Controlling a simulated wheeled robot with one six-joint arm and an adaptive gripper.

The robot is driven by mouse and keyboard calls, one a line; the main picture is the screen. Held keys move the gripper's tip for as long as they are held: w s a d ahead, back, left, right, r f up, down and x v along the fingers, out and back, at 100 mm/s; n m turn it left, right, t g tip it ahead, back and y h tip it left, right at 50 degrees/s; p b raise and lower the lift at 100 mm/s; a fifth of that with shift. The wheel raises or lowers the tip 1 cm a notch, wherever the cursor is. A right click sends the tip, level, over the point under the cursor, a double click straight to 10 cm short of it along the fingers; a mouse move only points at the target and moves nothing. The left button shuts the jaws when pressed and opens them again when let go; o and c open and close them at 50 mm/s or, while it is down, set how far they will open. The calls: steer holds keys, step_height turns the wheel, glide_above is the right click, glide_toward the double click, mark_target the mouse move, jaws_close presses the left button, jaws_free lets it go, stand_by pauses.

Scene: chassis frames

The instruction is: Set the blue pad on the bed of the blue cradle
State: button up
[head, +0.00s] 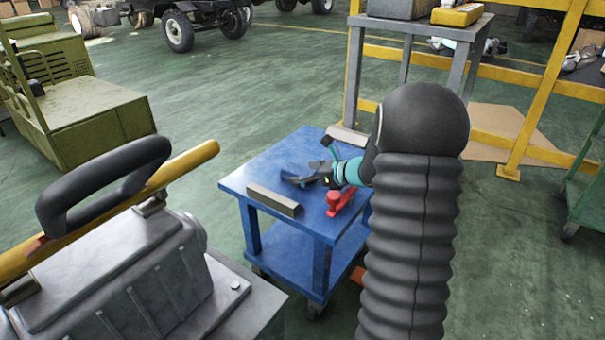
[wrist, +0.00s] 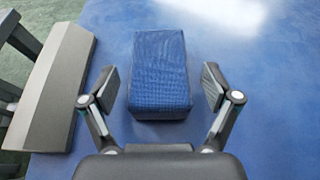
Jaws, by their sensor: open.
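The blue pad (wrist: 160,65) is a fabric-textured block lying on the blue tabletop in the wrist view. My gripper (wrist: 160,88) is open, with one finger on each side of the pad's near part. Gaps show between both fingers and the pad, so it is not gripped. In the head view my gripper (head: 318,180) is low over the blue cart. A small blue shape beside its fingers there is too small to tell as pad or cradle. I cannot clearly make out the blue cradle in either view.
The blue cart (head: 240,182) carries a grey bar (head: 275,201) near its front left edge, also at left in the wrist view (wrist: 52,90). A red object (head: 340,201) sits near my gripper. Another grey bar (head: 347,135) lies at the far edge. A grey bench (head: 420,25) stands behind.

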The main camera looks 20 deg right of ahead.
steer(key=v, duration=1.1)
steer(key=shift+p, duration=0.4)
